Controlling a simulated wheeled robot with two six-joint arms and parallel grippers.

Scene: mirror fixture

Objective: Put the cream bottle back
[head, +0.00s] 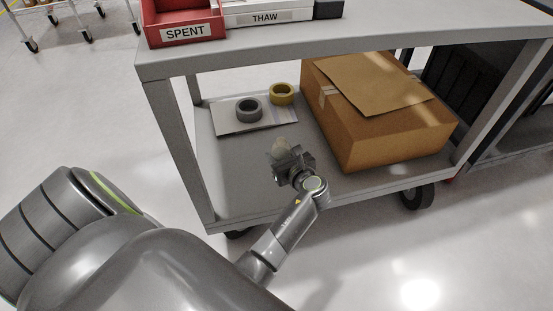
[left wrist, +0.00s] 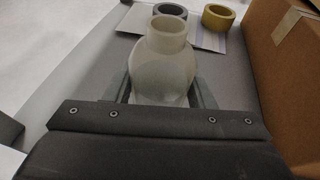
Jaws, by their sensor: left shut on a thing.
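The cream bottle (left wrist: 163,70) stands upright in the left wrist view, a pale rounded body with a narrower neck. It shows small and partly hidden behind my gripper in the head view (head: 281,146). My left gripper (head: 288,160) is shut on the bottle, over the front part of the cart's lower shelf (head: 238,183). In the left wrist view its fingers lie on both sides of the bottle's lower body. Whether the bottle's base touches the shelf is hidden. My right gripper does not show.
A grey tape roll (head: 248,109) and a yellow tape roll (head: 282,94) lie on papers behind the bottle. A large cardboard box (head: 390,125) fills the shelf's right. The upper shelf, with a red SPENT bin (head: 183,33) and a THAW tray (head: 265,17), overhangs. The shelf's left front is clear.

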